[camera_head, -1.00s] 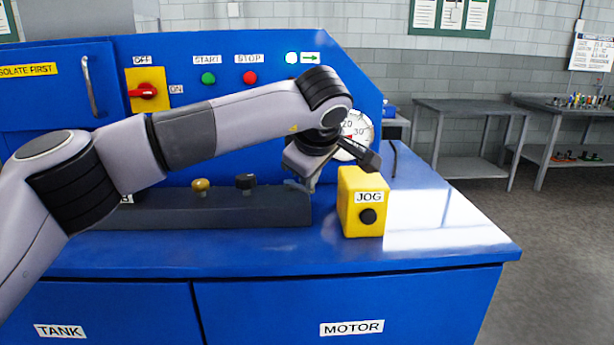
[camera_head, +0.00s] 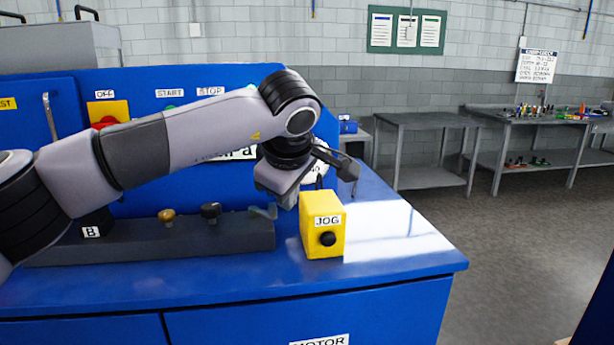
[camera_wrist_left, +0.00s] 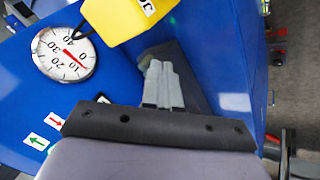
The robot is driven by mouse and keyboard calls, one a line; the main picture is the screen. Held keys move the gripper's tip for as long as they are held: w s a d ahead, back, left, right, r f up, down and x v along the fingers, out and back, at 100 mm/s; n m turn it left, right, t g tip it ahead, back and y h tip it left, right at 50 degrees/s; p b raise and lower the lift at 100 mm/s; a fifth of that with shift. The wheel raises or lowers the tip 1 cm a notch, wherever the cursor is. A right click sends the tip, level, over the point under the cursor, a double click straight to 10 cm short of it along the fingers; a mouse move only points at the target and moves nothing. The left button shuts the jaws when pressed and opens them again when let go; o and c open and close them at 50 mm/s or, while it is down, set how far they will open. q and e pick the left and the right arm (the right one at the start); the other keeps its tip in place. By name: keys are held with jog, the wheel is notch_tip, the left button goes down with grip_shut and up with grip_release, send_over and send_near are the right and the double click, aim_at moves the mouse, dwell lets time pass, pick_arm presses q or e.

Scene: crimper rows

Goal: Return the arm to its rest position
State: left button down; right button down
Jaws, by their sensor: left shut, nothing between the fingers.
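My left arm (camera_head: 205,130) reaches in from the left, over the top of the blue machine. Its left gripper (camera_head: 288,199) points down, just behind and left of the yellow JOG box (camera_head: 314,222), and appears apart from it. In the left wrist view, the two grey fingers (camera_wrist_left: 162,84) are together with nothing between them. The JOG box (camera_wrist_left: 122,16) is at the top of that view, and the round dial gauge (camera_wrist_left: 64,54) is at upper left. In the head view the arm hides most of the gauge. My right gripper is in neither view.
The blue machine (camera_head: 240,288) has a dark block (camera_head: 150,245) with a yellow knob (camera_head: 167,215) and a black knob (camera_head: 210,211) left of the gripper. A red switch on a yellow plate (camera_head: 108,110) is behind the arm. Grey benches (camera_head: 425,122) stand far right, beyond open floor.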

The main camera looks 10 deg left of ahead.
pick_arm(q)
jog(key=s+d+f+g+h, duration=0.5)
jog(key=s+d+f+h, duration=0.35)
jog(key=d+f, duration=0.5)
jog(key=s+d+r+n+g+h, duration=0.3)
jog(key=s+d+n+h, duration=0.4)
jog(key=s+n+h, duration=0.3)
jog(key=w+a+f+n+t+y, duration=0.3)
jog(key=a+f+n+t, duration=0.5)
jog(key=n, duration=0.9)
jog(key=w+a+f+n+t+y, duration=0.2)
jog(key=a+f+n+t+y, duration=0.3)
jog(key=a+n+t, duration=0.8)
jog(key=s+a+f+n+g+y, duration=0.3)
jog(key=s+a+f+n+g, duration=0.1)
jog(key=s+f+n, duration=0.4)
jog(key=s+a+f+n+g+y, duration=0.4)
jog(key=s+a+f+n, duration=0.2)
jog(key=f, duration=0.6)
jog(key=s+n, duration=0.2)
jog(key=shift+f+n+g, duration=0.15)
jog(key=shift+n+g, duration=0.15)
jog(key=shift+g, duration=0.1)
